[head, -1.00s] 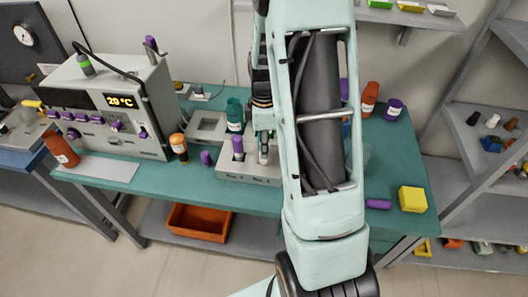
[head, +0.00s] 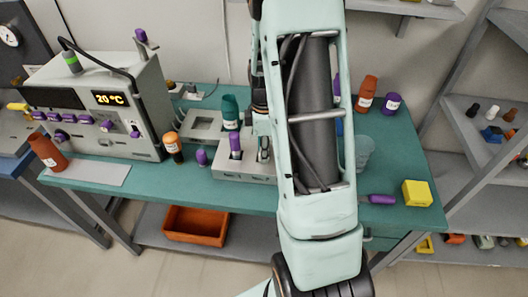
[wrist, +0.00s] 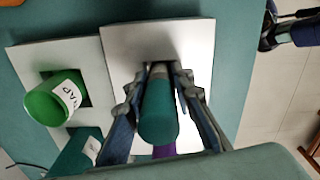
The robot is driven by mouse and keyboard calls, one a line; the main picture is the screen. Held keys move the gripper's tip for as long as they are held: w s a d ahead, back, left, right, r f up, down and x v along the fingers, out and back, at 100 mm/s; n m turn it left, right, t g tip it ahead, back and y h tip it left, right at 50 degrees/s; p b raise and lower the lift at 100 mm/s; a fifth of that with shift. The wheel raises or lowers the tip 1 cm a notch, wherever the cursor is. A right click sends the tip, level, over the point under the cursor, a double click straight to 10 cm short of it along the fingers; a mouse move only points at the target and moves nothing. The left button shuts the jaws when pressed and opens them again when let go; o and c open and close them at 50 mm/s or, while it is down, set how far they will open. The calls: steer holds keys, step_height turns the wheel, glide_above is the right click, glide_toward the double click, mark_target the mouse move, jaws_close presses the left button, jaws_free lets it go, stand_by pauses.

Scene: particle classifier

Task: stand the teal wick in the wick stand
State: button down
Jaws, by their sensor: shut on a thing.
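The teal wick (wrist: 158,112) is between the two fingers of my gripper (wrist: 160,78) in the wrist view, seen nearly end-on. My gripper is shut on it. The grey wick stand (wrist: 150,38) lies right beneath the fingertips. In the head view the wick stand (head: 247,177) is at the table's front, and my gripper (head: 263,150) is over its right part. A purple wick (head: 235,144) stands upright in the stand's left part. The wick's lower end is hidden, so I cannot tell whether it is in a hole.
A teal-capped bottle (head: 230,110) stands behind the stand. An orange-capped bottle (head: 172,147) and a small purple item (head: 202,157) stand left of it. A lying purple item (head: 380,199) and a yellow block (head: 416,193) are on the right. The instrument box (head: 100,110) fills the left.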

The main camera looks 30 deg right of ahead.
steer(key=c, duration=1.9)
jaws_free()
steer(key=shift+s+a+f, duration=0.1)
steer(key=shift+s+f, duration=0.15)
steer(key=shift+f, duration=0.25)
steer(key=shift+o, duration=1.2)
steer(key=shift+w+f, duration=0.1)
steer(key=shift+w+r+p, duration=0.1)
steer(key=shift+r+p, duration=0.45)
steer(key=shift+r, duration=0.1)
step_height(320, 180, up, 12)
steer(key=shift+r, duration=0.2)
